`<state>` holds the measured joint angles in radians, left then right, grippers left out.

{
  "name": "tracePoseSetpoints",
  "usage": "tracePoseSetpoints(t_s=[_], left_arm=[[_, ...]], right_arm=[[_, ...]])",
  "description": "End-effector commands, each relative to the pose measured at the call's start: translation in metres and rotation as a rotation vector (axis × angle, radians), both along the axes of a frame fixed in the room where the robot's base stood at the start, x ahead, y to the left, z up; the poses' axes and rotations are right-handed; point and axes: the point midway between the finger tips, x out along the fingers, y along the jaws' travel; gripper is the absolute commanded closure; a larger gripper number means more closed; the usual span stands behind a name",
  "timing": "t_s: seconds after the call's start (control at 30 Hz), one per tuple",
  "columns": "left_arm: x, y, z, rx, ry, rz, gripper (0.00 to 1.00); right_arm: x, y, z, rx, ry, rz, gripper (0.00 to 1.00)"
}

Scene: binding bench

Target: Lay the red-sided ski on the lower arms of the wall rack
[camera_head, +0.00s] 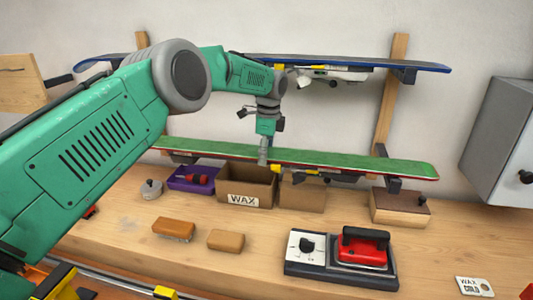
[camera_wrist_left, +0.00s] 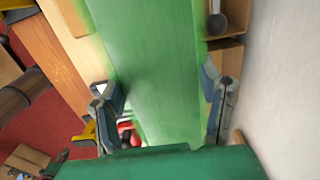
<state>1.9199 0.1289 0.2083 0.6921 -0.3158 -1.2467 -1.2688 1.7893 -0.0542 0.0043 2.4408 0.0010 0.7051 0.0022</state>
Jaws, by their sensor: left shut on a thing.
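The red-sided ski (camera_head: 350,161) lies level along the wall, green face up, with a thin red edge, at the lower arms of the wall rack (camera_head: 397,92). A lower arm (camera_head: 388,177) shows under its right part; I cannot tell if they touch. My left gripper (camera_head: 264,155) is above the middle of the ski, shut on it. In the left wrist view its fingers (camera_wrist_left: 163,100) are on both edges of the green face (camera_wrist_left: 150,55). The ski's underside is mostly hidden. My right gripper is not in view.
A blue-edged ski (camera_head: 420,66) lies on the upper arms. Below are a WAX box (camera_head: 232,184), a purple tray (camera_head: 184,184), a wooden block (camera_head: 398,208), tan blocks (camera_head: 173,229) and a red iron (camera_head: 362,250). A grey cabinet (camera_head: 498,125) stands at right.

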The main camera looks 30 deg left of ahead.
Motion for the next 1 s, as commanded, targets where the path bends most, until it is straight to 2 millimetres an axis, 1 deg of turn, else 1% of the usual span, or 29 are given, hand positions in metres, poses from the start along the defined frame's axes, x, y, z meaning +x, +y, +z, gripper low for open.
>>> tracePoseSetpoints(t_s=[0.2, 0.37, 0.4, 0.43, 0.47, 0.63, 0.67, 0.77, 0.87, 0.97, 1.0], left_arm=[[0.001, 0.004, -0.001, 0.001, -0.003, 0.003, 0.74], [0.001, 0.003, -0.002, 0.002, -0.001, 0.003, 0.74], [0.001, 0.002, -0.002, 0.002, -0.001, 0.003, 0.29], [0.001, 0.002, -0.003, 0.003, 0.001, 0.003, 0.19], [0.001, 0.002, -0.003, 0.003, 0.001, 0.003, 0.15], [0.001, 0.001, -0.003, 0.002, 0.000, 0.002, 0.15], [-0.001, 0.001, -0.005, 0.000, 0.006, 0.002, 0.15], [0.000, 0.000, -0.002, 0.001, 0.004, 0.002, 0.15], [0.001, 0.000, 0.009, 0.001, 0.000, 0.002, 0.15], [0.002, 0.000, 0.027, 0.001, -0.001, 0.003, 0.15], [0.003, 0.000, 0.036, 0.001, -0.002, 0.003, 0.15]], right_arm=[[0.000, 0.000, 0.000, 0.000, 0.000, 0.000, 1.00], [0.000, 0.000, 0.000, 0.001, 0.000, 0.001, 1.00], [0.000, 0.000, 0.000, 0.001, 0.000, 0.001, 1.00], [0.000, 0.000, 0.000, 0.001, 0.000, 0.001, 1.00], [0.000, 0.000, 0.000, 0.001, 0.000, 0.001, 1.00], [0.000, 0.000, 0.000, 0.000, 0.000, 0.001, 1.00], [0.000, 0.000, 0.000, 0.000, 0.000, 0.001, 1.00], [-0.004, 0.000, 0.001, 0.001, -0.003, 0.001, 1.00], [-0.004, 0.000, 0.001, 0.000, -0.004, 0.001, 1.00], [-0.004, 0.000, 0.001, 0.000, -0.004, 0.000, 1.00], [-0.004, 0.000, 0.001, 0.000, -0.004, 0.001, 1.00]])
